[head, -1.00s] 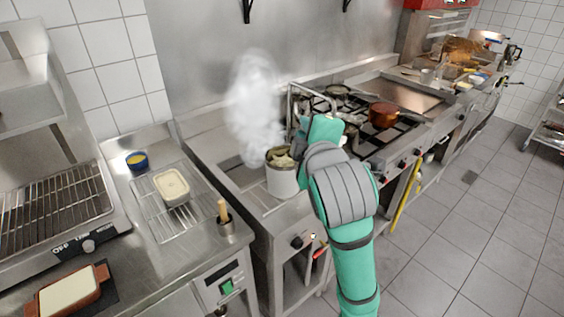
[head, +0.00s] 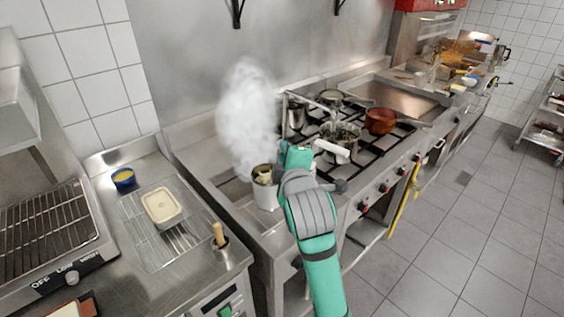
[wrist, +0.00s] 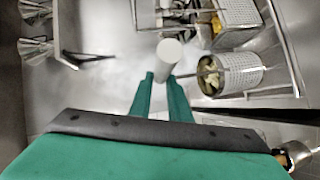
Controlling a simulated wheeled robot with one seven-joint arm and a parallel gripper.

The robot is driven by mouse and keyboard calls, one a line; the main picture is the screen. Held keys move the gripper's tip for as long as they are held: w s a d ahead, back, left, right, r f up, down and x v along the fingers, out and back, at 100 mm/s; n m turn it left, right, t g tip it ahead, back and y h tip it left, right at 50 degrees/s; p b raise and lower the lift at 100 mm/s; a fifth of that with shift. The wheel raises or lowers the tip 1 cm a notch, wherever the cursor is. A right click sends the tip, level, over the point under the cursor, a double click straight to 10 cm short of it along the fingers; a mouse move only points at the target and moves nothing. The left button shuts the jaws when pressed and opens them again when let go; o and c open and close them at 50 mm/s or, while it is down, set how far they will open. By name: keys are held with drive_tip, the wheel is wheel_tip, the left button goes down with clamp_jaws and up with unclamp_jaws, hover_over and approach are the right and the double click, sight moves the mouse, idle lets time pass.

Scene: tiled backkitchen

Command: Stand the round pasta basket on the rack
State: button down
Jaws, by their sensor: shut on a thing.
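The round pasta basket (head: 266,194) is a pale perforated cylinder with pasta inside and steam above it. It is upright in the head view, over the front-left end of the cooker. In the wrist view the basket (wrist: 232,74) lies to the right of the fingers, its open top to the left. My gripper (wrist: 162,85) is shut on its pale handle (wrist: 168,51). In the head view my gripper hides part of the handle. A wire rack (head: 140,232) lies on the steel counter at left, with a cream-coloured tub on it. I cannot tell the basket's exact height.
The cream tub (head: 163,206) takes up part of the rack. A blue bowl (head: 123,178) stands behind it. A metal crock with a wooden handle (head: 220,243) stands at the rack's right. Pots and a copper pan (head: 380,120) stand on the burners. A gap separates counter and cooker.

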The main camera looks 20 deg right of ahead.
wheel_tip(320, 180, down, 4)
drive_tip(key=shift+d+r, duration=0.1)
drive_tip(key=shift+r, duration=0.15)
drive_tip(key=c, duration=1.7)
unclamp_jaws()
drive_tip(key=shift+w, duration=0.1)
drive_tip(key=shift+o, duration=0.2)
